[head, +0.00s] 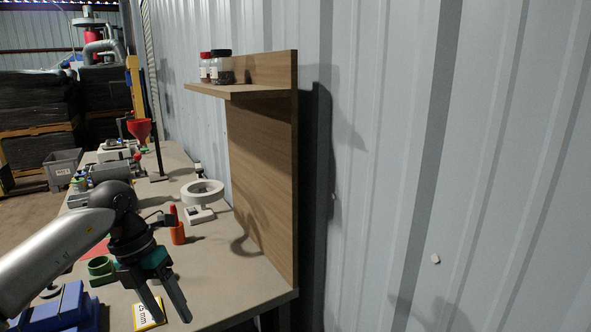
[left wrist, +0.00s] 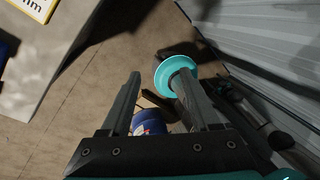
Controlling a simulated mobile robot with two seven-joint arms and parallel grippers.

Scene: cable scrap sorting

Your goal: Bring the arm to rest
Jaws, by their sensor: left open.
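My left arm comes in from the left in the head view, over the near end of the workbench (head: 235,285). My left gripper (head: 168,306) points downward with its two dark fingers spread apart and nothing between them. In the left wrist view, the gripper (left wrist: 158,82) is open beyond the bench's edge, with the floor behind its fingers. My right gripper is not in view.
A yellow-edged card (head: 149,310) lies beside the fingers. A blue object (head: 62,308), an orange holder (head: 177,233), and a white ring (head: 202,191) are on the bench. A wooden shelf panel (head: 262,170) stands against the corrugated wall (head: 420,120).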

